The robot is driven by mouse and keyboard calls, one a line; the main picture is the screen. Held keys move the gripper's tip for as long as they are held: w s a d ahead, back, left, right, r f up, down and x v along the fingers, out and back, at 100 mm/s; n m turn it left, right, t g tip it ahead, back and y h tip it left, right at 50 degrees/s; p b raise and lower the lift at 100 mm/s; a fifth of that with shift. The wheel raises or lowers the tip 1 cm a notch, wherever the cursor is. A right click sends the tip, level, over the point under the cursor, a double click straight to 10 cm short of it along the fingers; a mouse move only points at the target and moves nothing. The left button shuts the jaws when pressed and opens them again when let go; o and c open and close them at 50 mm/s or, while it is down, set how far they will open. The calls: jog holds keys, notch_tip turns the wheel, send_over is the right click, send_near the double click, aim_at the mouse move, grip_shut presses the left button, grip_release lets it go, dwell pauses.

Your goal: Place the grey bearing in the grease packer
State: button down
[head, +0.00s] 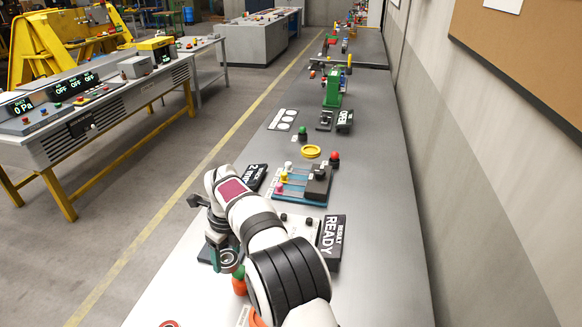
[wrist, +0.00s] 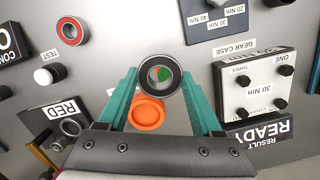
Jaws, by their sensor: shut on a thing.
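My gripper (wrist: 160,85) has teal fingers shut on the sides of the grey bearing (wrist: 145,70), a dark ring with a pale inner rim. In the head view my gripper (head: 227,258) hangs over the near part of the bench, and the bearing is hard to make out there. An orange round cup or cap (wrist: 147,114) lies between the fingers, below the bearing in the wrist view. No label names the grease packer, and I cannot tell for sure which fixture it is.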

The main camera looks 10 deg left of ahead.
jog(key=d+r+n+g, duration=0.1)
jog(key=d+r+n, duration=0.45)
jog(key=d, duration=0.55)
jog(key=d+r+n+g, duration=0.1)
jog(key=d+r+n, duration=0.45)
jog(key=d, duration=0.55)
jog(key=s+d+r+n+h, duration=0.1)
jog(key=s+d+r+n, duration=0.25)
jog(key=d+n, duration=0.3)
jog(key=s+d+r+n+h, duration=0.1)
jog(key=s+d+r+n, duration=0.1)
jog(key=s+d+n, duration=0.45)
jog(key=n+h, duration=0.1)
jog(key=n, duration=1.1)
send_over(254, 312)
jog(key=d, duration=0.4)
jog(key=shift+t, duration=0.4)
jog(key=f, duration=1.9)
jog(key=shift+a+f, duration=0.1)
jog(key=shift+a, duration=0.15)
jog(key=shift+m, duration=0.3)
notch_tip(254, 312, down, 4)
jog(key=shift+a, duration=0.15)
jog(key=shift+f, duration=0.1)
jog(key=shift+f, duration=0.1)
